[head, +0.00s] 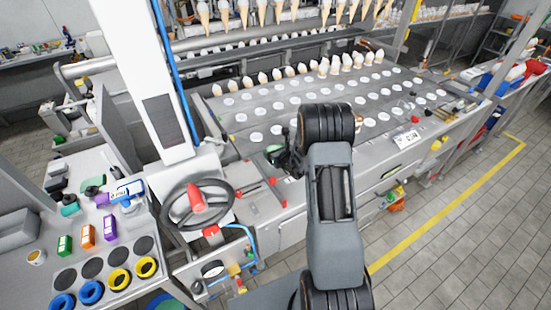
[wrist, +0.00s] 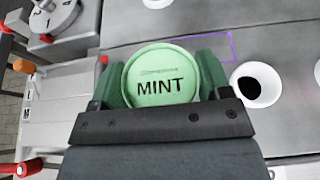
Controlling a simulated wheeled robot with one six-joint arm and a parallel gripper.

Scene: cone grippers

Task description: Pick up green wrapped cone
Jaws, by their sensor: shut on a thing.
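The green wrapped cone (wrist: 160,78) shows in the wrist view as a round light-green top marked MINT. It sits between the green fingers of my gripper (wrist: 162,92), which is shut on it. The cone's lower part is hidden below its top. In the head view the green top (head: 273,149) shows at the left of my gripper (head: 281,158), above the near left part of the steel machine deck. I cannot tell whether the cone's tip touches the deck.
A purple-outlined rectangle (wrist: 205,46) marks the deck, with a white-rimmed dark opening (wrist: 257,85) to its right. White-topped cones (head: 334,66) stand along the deck's back. A black handwheel (head: 197,204) is at left. Coloured rings (head: 119,278) lie on the side table.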

